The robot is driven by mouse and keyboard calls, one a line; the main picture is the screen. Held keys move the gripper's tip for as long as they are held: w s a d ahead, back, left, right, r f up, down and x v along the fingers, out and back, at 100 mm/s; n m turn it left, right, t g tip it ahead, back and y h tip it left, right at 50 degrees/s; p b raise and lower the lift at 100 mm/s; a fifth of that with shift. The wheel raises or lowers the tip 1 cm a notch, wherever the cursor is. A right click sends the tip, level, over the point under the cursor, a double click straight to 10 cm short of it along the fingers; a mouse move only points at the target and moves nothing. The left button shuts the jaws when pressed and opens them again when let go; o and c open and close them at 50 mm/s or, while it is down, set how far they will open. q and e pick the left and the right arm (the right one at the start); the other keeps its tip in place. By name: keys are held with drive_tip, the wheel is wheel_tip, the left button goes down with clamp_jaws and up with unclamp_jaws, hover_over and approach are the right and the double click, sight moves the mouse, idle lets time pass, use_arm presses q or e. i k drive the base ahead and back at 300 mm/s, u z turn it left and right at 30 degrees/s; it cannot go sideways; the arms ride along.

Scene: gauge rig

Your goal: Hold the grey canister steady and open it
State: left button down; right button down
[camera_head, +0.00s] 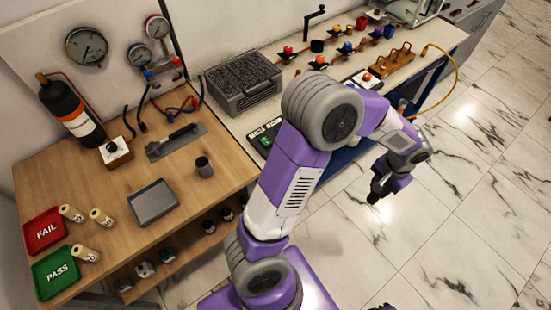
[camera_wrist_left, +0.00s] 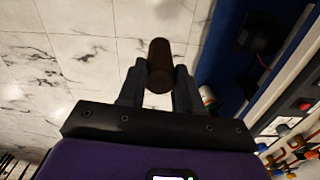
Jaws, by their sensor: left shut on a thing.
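A small dark grey cylinder (camera_head: 204,167), which looks like the grey canister, stands upright on the wooden bench; whether it has a lid is too small to tell. My left gripper (camera_head: 376,192) is well to the right of it, out over the floor beyond the bench edge. In the left wrist view its fingers (camera_wrist_left: 159,85) are shut on a dark brown cylinder (camera_wrist_left: 159,62). I cannot tell what this cylinder is. My right gripper is not clearly visible in either view.
The wooden bench holds a grey tray (camera_head: 154,202), a red FAIL tray (camera_head: 44,229), a green PASS tray (camera_head: 55,272) and several pale labelled cylinders. A grey crate (camera_head: 243,83) and small fittings stand on the right-hand bench. Open marble floor lies around the left gripper.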

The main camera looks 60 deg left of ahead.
sight(203, 165)
drive_tip(key=k, duration=1.1)
drive_tip(key=u, duration=2)
drive_tip(key=i, duration=0.5)
drive_tip(key=u, duration=0.05)
